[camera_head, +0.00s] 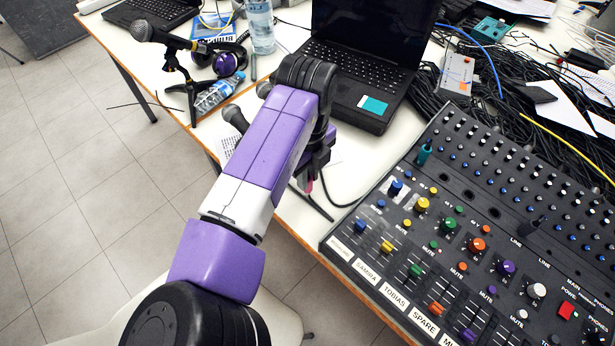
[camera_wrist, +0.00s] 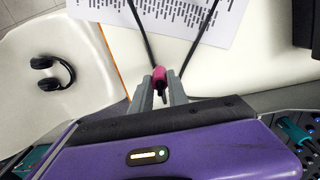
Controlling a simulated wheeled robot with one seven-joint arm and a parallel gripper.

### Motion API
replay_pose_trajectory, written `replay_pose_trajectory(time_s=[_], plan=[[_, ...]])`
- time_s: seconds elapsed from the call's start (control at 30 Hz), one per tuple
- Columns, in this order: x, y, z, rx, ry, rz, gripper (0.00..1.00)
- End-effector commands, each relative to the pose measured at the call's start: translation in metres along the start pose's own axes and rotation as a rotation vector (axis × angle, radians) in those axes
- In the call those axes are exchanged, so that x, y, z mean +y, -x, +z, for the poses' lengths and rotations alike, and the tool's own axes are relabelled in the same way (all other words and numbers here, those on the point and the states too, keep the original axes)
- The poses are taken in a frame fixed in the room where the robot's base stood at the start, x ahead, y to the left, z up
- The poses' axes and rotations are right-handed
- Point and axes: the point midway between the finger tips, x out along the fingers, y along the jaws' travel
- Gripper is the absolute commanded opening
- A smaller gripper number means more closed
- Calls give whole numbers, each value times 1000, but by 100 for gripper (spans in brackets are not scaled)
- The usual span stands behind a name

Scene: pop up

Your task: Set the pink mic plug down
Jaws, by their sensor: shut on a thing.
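The pink mic plug (camera_wrist: 159,74) shows between the fingertips of my gripper (camera_wrist: 160,92) in the wrist view. My gripper is shut on it. In the head view the plug (camera_head: 309,186) is a small pink spot below my gripper (camera_head: 312,176), which is partly hidden by my purple arm. The plug is over the front part of the white table (camera_head: 345,185), left of the mixer. I cannot tell whether it touches the table.
The mixer (camera_head: 448,125) fills the table's right side. A laptop (camera_head: 350,95) stands behind my arm. A printed sheet (camera_wrist: 190,14) and thin dark stand legs (camera_wrist: 198,35) lie close to the gripper. Headphones (camera_wrist: 52,73) rest on a white chair (camera_wrist: 85,50).

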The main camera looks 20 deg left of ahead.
Motion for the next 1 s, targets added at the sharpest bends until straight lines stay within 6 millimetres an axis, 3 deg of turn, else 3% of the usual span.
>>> replay_pose_trajectory(time_s=[0.1, 0.47, 0.5, 0.6, 1.0], plan=[[0, -14, 0, 0, 0, 1, 0], [0, -18, 0, -1, 0, 0, 0], [0, -19, 0, -1, 0, 0, 22], [0, -18, 0, -1, -1, 0, 42], [0, -13, 0, -2, -1, 0, 42]])
